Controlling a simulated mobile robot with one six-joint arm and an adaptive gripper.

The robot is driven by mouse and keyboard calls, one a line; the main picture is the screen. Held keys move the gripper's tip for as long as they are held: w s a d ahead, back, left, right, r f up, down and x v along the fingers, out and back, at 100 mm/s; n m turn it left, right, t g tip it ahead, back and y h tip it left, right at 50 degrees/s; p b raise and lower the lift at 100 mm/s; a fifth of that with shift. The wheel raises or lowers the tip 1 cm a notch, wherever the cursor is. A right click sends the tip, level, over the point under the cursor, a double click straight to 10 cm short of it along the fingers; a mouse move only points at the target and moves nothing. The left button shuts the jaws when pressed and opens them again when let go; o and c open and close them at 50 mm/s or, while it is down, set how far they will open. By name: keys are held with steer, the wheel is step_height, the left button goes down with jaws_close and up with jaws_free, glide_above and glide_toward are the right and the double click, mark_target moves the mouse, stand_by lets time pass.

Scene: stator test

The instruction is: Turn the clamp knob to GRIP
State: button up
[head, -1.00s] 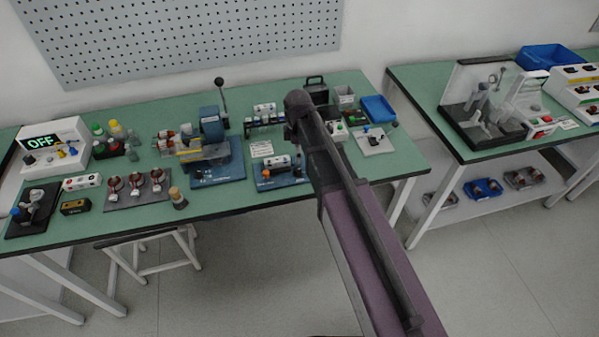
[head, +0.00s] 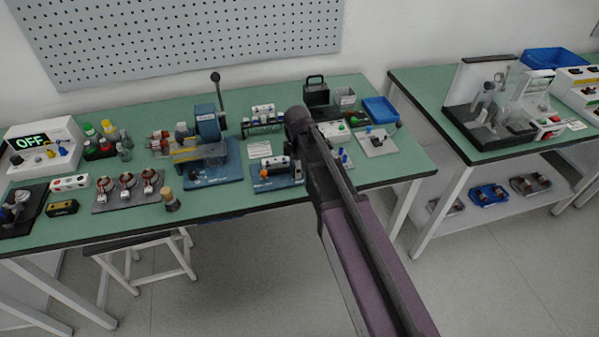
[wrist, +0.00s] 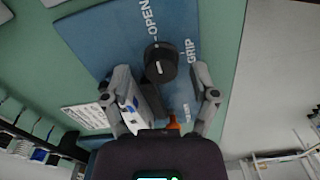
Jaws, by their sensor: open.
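The black clamp knob (wrist: 160,62) stands on a blue base plate (wrist: 100,38) in the wrist view. White lettering reads OPEN above the knob and GRIP to its right. A short white mark on its top runs nearly up and down in the picture. My gripper (wrist: 162,72) is open, with one finger on each side of the knob. Gaps show between the fingers and the knob. In the head view the same blue plate (head: 262,186) sits near the table's front edge; my arm covers part of the area, and I cannot make out the knob there.
A grey and white part and a white printed card (wrist: 88,117) lie beside my left finger. A rack of vials (wrist: 40,150) is at lower left. In the head view a larger blue machine (head: 207,122) stands left of the plate, and a wooden-topped object (head: 170,200) is near the edge.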

steer(key=shift+f, duration=0.25)
steer(key=shift+c, duration=0.2)
jaws_close()
